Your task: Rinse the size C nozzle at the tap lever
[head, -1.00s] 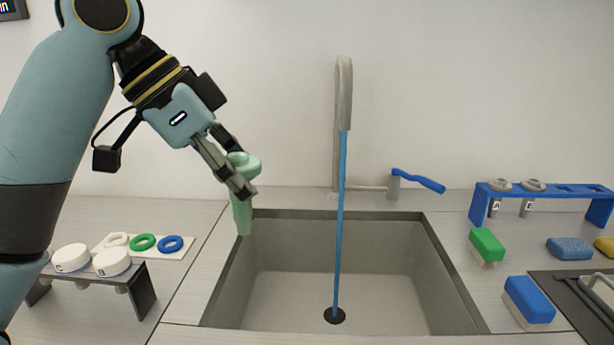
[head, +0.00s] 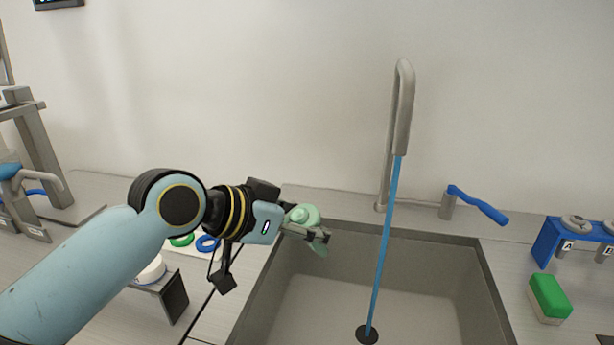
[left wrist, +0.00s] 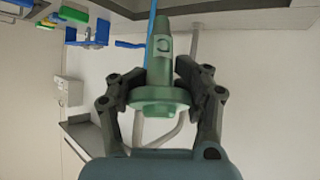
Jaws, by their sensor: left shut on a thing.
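The green size C nozzle (head: 303,214) is in my left gripper (head: 318,235), above the sink's left edge in the head view. In the left wrist view the nozzle (left wrist: 158,75) shows a letter C on its side, and both fingers of my left gripper (left wrist: 160,90) close on it near its wide flange. The tap lever (head: 478,204) is blue, at the back right of the sink. Blue water (head: 385,250) runs from the tap spout (head: 404,105) to the drain, to the right of the nozzle and apart from it. My right gripper is not in view.
The grey sink (head: 480,262) is otherwise empty. To its right stand a blue nozzle rack (head: 547,240) and a green sponge (head: 549,297). To its left are a green ring (head: 182,240), a blue ring (head: 207,243) and a small stand (head: 175,297).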

